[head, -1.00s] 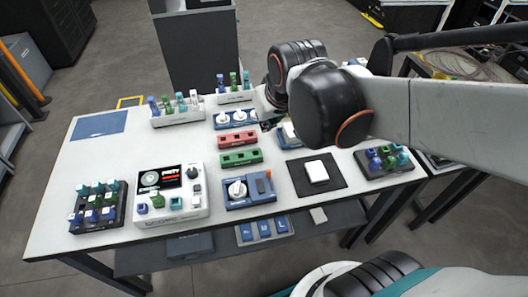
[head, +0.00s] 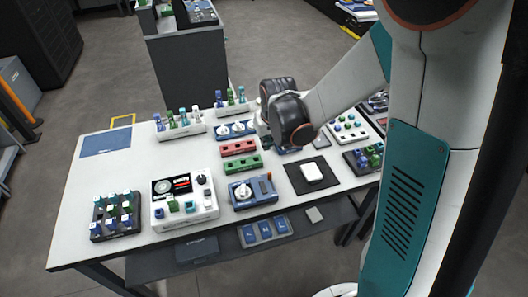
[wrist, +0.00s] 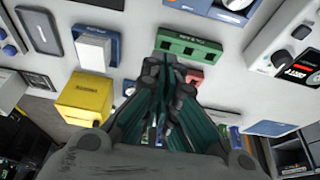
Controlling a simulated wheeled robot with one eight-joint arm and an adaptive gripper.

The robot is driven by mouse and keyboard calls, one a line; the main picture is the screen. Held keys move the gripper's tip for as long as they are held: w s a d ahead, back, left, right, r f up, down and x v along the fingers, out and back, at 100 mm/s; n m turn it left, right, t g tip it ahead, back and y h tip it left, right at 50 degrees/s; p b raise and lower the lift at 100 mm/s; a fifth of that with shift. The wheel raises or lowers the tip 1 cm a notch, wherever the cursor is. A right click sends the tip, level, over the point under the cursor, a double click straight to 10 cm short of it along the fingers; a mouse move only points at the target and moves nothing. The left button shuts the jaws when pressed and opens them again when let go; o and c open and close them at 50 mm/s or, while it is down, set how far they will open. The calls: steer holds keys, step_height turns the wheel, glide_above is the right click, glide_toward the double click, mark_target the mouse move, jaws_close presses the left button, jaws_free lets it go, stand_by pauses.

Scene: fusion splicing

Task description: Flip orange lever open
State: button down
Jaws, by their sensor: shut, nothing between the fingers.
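A small orange lever (head: 269,177) shows at the right end of a blue device (head: 252,192) with a white knob, at the front middle of the table in the head view. It is too small to tell its exact pose. In the wrist view, part of a blue device (wrist: 222,8) is cut off at the top edge, and I cannot make out the lever there. My gripper (wrist: 167,62) is shut and empty, its fingertips near a green block (wrist: 190,46). In the head view my dark wrist hides most of the gripper, behind and apart from the blue device.
A red block (head: 238,148) and a green block lie behind the blue device. A white device with a screen (head: 183,201) stands left, a black mat (head: 296,182) with a white piece right. A yellow box (wrist: 85,98) is near my gripper.

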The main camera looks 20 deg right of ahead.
mark_target(270, 176)
steer(key=shift+d+f, duration=0.1)
steer(key=shift+f, duration=0.45)
steer(key=b+x, duration=0.3)
steer(key=x, duration=0.7)
steer(key=shift+s, duration=0.1)
steer(key=shift+s+f+b, duration=0.15)
steer(key=shift+s+b, duration=0.2)
steer(key=shift+b, duration=0.05)
steer(key=shift+s+b, duration=0.35)
steer(key=shift+s, duration=1.35)
